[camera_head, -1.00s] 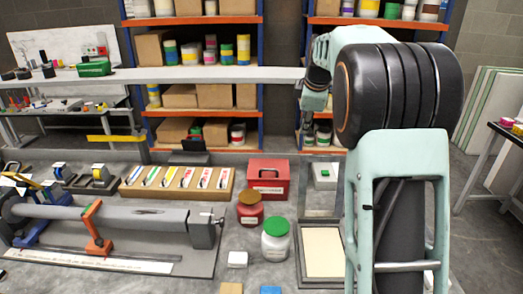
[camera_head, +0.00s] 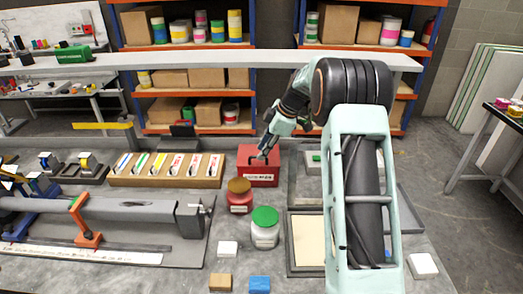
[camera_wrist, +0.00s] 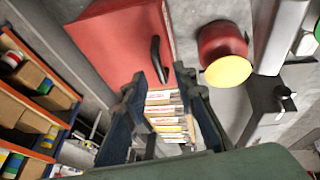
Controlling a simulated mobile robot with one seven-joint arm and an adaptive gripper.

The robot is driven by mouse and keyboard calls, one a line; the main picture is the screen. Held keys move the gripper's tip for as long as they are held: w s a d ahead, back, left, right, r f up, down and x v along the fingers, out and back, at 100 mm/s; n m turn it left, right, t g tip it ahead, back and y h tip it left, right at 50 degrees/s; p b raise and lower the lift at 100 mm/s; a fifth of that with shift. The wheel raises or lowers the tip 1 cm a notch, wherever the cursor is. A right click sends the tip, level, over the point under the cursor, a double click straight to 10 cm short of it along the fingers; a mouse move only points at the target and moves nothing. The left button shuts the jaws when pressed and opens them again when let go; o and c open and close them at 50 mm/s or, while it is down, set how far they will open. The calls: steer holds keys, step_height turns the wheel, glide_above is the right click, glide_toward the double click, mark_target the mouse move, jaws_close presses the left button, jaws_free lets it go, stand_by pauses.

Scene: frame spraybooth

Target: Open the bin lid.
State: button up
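The bin is a red box (camera_head: 262,177) with a pale label on its front, at the back middle of the bench in the head view. Its lid looks shut. In the wrist view the red bin (camera_wrist: 110,45) fills the upper left, with a dark curved handle (camera_wrist: 156,58) on it. My gripper (camera_head: 262,156) is over the bin in the head view and partly covers its top. In the wrist view my gripper (camera_wrist: 171,73) has its fingers apart with nothing held between them. The handle lies just beyond the left fingertip; I cannot tell whether they touch.
A red jar with a brown lid (camera_head: 239,196) and a white jar with a green lid (camera_head: 265,228) stand close in front of the bin. A wooden rack of strips (camera_head: 166,170) is on its left. A framed panel (camera_head: 306,242) lies to the right.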

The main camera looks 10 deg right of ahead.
steer(key=shift+x, duration=0.85)
steer(key=shift+c, duration=0.4)
jaws_close()
